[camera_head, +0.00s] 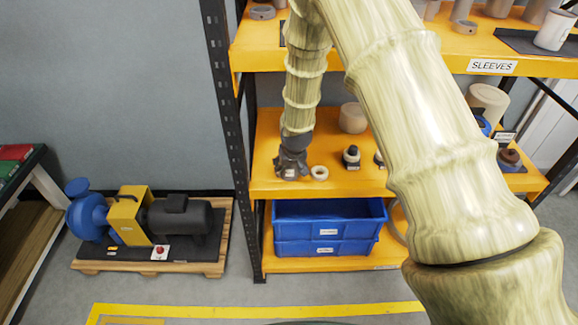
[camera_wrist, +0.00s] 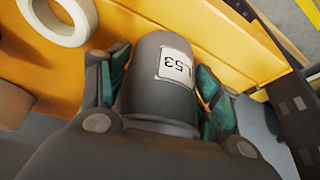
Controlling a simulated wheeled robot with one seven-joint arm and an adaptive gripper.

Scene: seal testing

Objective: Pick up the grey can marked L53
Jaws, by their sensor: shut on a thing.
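The grey can (camera_wrist: 157,92) with a white label reading L53 sits between the two fingers of my gripper (camera_wrist: 160,100) in the wrist view. The fingers have green pads and are shut on the can from both sides. The label appears upside down in that view. In the head view my gripper (camera_head: 291,166) is at the left end of the middle orange shelf (camera_head: 262,150). The can is hard to make out there, hidden by the fingers. I cannot tell whether the can still touches the shelf.
A cream ring (camera_head: 319,172) lies just right of my gripper; it also shows in the wrist view (camera_wrist: 62,20). A dark and white fitting (camera_head: 351,157) and a beige cylinder (camera_head: 353,118) stand further right. The dark rack post (camera_head: 232,130) is close on the left. Blue bins (camera_head: 328,232) sit below.

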